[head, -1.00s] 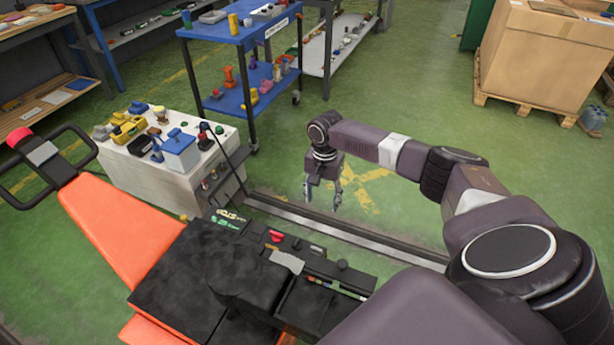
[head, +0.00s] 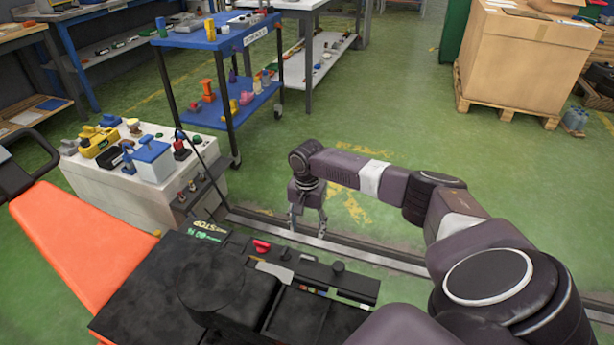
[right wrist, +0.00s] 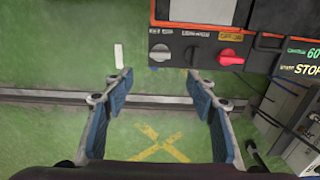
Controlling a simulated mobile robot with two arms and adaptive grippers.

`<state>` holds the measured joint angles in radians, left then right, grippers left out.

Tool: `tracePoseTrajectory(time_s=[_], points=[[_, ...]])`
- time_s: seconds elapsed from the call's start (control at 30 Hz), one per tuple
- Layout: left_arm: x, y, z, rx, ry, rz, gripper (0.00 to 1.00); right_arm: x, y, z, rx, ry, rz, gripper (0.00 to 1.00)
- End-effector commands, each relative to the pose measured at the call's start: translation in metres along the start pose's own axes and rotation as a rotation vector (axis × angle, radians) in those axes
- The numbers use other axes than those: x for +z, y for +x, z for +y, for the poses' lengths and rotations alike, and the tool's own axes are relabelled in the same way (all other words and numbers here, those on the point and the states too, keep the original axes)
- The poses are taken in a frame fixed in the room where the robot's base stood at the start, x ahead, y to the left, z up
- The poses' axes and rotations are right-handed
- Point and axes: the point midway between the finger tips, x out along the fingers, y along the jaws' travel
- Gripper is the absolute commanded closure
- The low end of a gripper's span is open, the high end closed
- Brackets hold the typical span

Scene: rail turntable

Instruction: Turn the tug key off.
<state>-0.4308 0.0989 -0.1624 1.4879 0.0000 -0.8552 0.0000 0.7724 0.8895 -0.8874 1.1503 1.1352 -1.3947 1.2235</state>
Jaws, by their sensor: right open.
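I cannot tell which one is the key. My right gripper (head: 307,226) is open and empty, pointing down beyond the panel, apart from it. In the right wrist view its fingers (right wrist: 158,88) frame floor. My left gripper is not in view.
A rail (head: 350,250) runs along the floor behind the panel. A white cabinet (head: 120,195) with tools stands at left, and a blue cart (head: 212,42) behind it. A cardboard box on a pallet (head: 490,106) stands at back right. Green floor between is clear.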

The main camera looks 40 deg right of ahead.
Motion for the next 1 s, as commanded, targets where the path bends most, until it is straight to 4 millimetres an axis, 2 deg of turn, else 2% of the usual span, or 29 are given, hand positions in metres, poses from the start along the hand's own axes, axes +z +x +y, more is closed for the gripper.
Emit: tracePoseTrajectory(time_s=[0.03, 0.2, 0.57, 1.0], points=[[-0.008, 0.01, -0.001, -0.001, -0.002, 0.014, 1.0, 0.0, 0.027, 0.0, 0.0, 0.0, 0.0, 0.48], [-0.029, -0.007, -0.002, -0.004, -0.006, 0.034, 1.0, 0.0, 0.054, 0.0, -0.001, 0.0, 0.001, 0.48], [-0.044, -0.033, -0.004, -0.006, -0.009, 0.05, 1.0, 0.0, 0.076, 0.0, 0.001, 0.001, 0.0, 0.48], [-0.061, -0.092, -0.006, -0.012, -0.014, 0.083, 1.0, 0.0, 0.13, 0.0, 0.0, 0.0, 0.0, 0.48]])
